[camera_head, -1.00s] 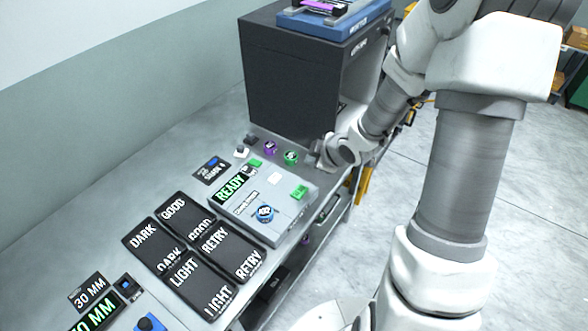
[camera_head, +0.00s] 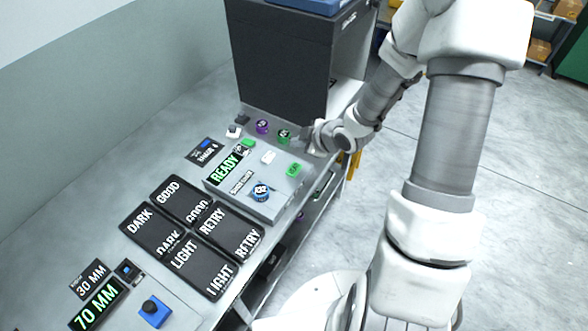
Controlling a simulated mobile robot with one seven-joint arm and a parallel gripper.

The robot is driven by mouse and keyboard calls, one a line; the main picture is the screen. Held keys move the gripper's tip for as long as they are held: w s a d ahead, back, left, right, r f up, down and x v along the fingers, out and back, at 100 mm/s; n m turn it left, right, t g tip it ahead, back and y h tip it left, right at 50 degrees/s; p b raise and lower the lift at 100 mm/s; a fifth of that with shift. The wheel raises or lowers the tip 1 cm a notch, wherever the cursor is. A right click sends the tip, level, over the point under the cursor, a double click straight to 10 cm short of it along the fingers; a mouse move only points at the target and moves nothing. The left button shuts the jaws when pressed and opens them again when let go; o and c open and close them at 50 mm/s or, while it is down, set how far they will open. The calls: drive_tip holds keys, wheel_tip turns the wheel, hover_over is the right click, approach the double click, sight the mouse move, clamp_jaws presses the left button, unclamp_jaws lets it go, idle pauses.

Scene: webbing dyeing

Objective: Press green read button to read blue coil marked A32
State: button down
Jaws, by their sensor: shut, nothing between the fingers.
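The blue coil (camera_head: 261,191) with a pale marked top sits on the front of the grey reader box (camera_head: 222,190); its mark is too small to read surely. A green button (camera_head: 294,169) is on the same box, right of and behind the coil. The box's display (camera_head: 225,168) shows READY in green. My gripper (camera_head: 305,139) is shut and empty, low at the box's back right, beside a green coil (camera_head: 284,136). It is behind the green button and apart from it. Its fingertips are small and partly hidden by my wrist.
A purple coil (camera_head: 262,127) stands left of the green coil. A dark cabinet (camera_head: 283,70) rises behind. Black trays (camera_head: 155,231) labelled DARK, GOOD, RETRY and LIGHT lie in front left.

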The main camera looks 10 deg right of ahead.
sight(297, 171)
drive_tip(key=shift+f+b, duration=3.15)
drive_tip(key=shift+f, duration=0.8)
drive_tip(key=shift+f, duration=0.1)
drive_tip(key=shift+f+b, duration=0.3)
drive_tip(key=shift+b, duration=0.2)
drive_tip(key=shift+f+b, duration=0.5)
drive_tip(key=shift+r, duration=0.1)
drive_tip(key=shift+r+p, duration=0.75)
drive_tip(key=shift+r, duration=0.05)
wheel_tip(297, 171, up, 5)
drive_tip(key=p, duration=0.4)
drive_tip(key=shift+r, duration=0.1)
